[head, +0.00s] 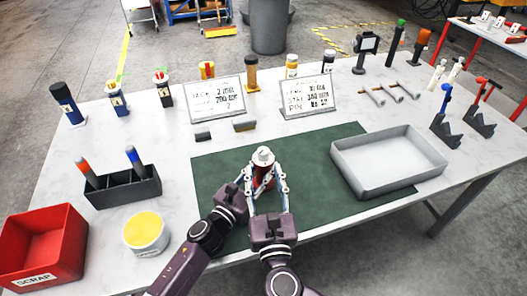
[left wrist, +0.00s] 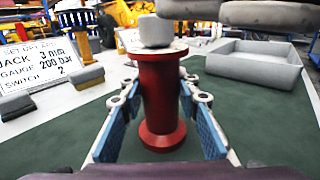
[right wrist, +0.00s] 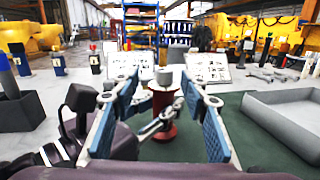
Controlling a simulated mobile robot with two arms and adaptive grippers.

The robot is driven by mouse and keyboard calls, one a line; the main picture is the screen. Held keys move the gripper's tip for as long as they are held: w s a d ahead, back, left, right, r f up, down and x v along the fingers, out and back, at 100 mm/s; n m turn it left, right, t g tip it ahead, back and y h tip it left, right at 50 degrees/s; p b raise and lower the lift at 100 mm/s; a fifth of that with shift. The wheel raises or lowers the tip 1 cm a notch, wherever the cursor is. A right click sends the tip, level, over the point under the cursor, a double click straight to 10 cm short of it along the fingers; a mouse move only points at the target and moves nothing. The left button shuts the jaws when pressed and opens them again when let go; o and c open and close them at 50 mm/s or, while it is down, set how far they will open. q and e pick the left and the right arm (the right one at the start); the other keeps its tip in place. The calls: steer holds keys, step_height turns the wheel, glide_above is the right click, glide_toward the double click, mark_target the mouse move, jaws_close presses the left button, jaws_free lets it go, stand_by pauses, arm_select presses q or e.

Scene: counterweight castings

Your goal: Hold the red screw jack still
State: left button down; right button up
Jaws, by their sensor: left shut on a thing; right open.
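The red screw jack (head: 264,174) stands upright on the green mat (head: 221,172), with a pale grey cap on top. It has a red spool-shaped body in the left wrist view (left wrist: 161,95). My left gripper (left wrist: 160,92) is shut on the jack, with a blue-padded finger on each side of its body. My right gripper (right wrist: 165,90) is open. In the right wrist view the jack (right wrist: 164,104) shows between its spread fingers, with the left gripper's fingers across its lower part. I cannot tell whether the right fingers touch it.
A dark holder (head: 122,193), a yellow-topped tub (head: 146,234) and a red scrap bin (head: 70,250) stand left. Two text cards (head: 217,100) (head: 308,97) stand behind. The mat between jack and tray is clear.

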mark_target(264, 157)
steer(key=shift+g+h, duration=0.3)
steer(key=shift+h, duration=0.2)
steer(key=w, duration=0.6)
steer(key=w+f, duration=0.1)
steer(key=w, duration=0.2)
steer(key=shift+w+a, duration=0.1)
steer(key=shift+w, duration=0.1)
steer(key=shift+c, duration=0.2)
steer(key=shift+f, duration=0.1)
jaws_close()
